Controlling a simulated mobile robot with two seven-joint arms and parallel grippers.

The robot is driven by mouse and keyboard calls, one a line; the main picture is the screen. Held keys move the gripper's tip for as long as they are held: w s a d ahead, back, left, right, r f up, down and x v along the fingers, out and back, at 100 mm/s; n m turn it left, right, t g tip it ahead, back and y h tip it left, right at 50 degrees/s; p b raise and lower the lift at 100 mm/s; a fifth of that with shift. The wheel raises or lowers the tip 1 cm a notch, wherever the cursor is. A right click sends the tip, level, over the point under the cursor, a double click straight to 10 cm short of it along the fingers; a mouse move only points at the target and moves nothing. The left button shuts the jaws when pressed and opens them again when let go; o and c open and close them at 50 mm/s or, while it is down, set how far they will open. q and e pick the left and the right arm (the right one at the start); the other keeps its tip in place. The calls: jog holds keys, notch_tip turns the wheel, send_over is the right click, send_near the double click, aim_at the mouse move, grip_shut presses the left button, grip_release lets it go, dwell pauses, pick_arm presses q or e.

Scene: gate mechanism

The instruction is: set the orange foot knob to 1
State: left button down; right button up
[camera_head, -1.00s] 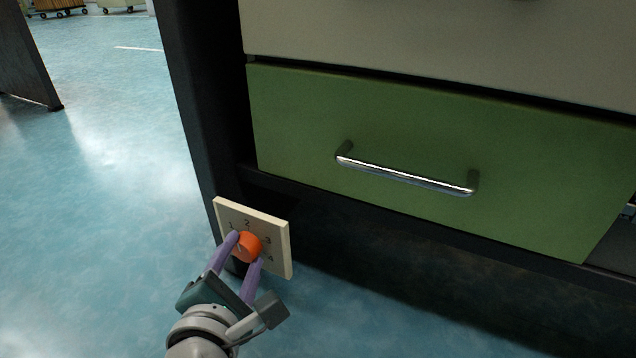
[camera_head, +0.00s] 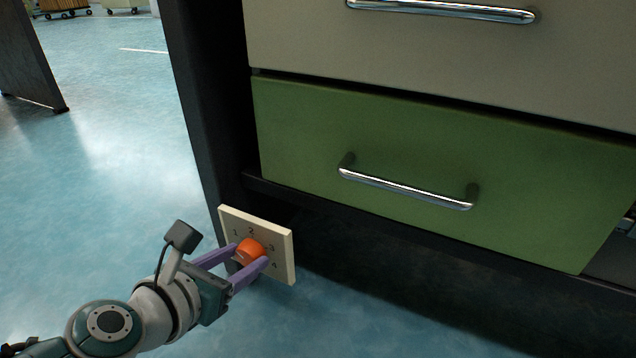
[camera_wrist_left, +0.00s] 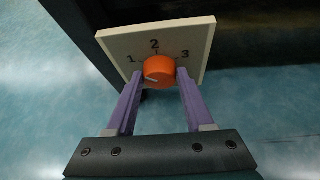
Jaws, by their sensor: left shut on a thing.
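The orange foot knob (camera_head: 251,247) sits on a cream plate (camera_head: 285,265) low on the cabinet's dark corner post. My left gripper (camera_head: 250,256) is shut on the knob, with one purple finger on either side. In the left wrist view, the knob (camera_wrist_left: 159,66) lies between the fingertips of the gripper (camera_wrist_left: 160,73), with 1, 2 and 3 showing on the plate (camera_wrist_left: 197,37). A pale mark on the knob points left and slightly down there. My right gripper is not in view.
A green drawer (camera_head: 300,130) with a metal handle (camera_head: 405,190) is above and right of the plate. A grey drawer (camera_head: 420,60) is above it. The blue floor (camera_head: 110,190) to the left is open. Dark space lies under the cabinet.

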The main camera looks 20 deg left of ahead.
pick_arm(q)
jog(key=shift+a+n+h, duration=0.1)
jog(key=shift+n+h, duration=0.2)
dwell(0.5)
jog(key=shift+c, duration=1.4)
grip_release()
jog(key=p+v, duration=0.3)
jog(key=v, duration=0.7)
